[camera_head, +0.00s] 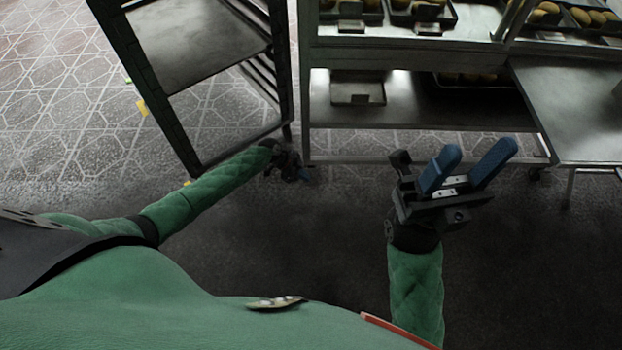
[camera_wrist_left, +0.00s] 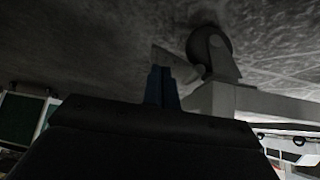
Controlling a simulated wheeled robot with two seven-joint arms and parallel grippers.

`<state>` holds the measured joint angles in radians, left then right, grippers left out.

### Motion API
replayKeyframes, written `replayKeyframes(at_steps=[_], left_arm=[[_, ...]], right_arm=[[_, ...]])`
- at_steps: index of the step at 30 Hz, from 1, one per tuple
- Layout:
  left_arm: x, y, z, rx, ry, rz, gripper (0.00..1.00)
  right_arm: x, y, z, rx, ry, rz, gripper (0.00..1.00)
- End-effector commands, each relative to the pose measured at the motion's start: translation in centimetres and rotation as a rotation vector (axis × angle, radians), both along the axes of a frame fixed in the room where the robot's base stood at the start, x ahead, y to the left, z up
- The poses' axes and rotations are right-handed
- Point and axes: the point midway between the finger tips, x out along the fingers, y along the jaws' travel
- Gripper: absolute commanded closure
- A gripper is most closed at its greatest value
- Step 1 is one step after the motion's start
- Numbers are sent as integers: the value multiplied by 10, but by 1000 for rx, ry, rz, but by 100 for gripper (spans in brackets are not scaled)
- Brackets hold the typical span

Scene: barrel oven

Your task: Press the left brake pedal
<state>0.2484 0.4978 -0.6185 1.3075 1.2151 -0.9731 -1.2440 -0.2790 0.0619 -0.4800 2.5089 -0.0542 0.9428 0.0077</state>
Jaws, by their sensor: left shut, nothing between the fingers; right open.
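A caster wheel (camera_wrist_left: 208,45) with a pale bracket shows in the left wrist view, below a light metal leg. A flat grey tab (camera_wrist_left: 176,64), which looks like the brake pedal, juts from the caster to the left. My left gripper (camera_wrist_left: 160,75) is shut and empty, its blue fingertips close beside the tab; I cannot tell whether they touch. In the head view my left gripper (camera_head: 304,175) is low near the floor, by the feet of the rack and the shelf, and the pedal cannot be made out. My right gripper (camera_head: 478,165) is open and empty, raised at the right.
A dark-framed rack (camera_head: 200,45) stands at the left, beside a metal shelf unit (camera_head: 420,115) with trays of bread (camera_head: 430,12). A metal side table (camera_head: 570,105) is at the right. The dark floor (camera_head: 310,240) in front is clear.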

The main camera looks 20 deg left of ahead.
Motion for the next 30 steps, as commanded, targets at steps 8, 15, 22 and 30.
replayKeyframes(at_steps=[8,15,22,30], left_arm=[[-6,27,9,1,-1,1,100],[-6,27,9,0,-1,1,100],[-6,28,10,1,-1,1,100],[-13,55,48,2,0,0,100]], right_arm=[[0,0,1,1,0,2,51],[0,1,1,6,1,1,51],[1,3,5,22,10,28,51],[1,3,20,14,-9,11,51]])
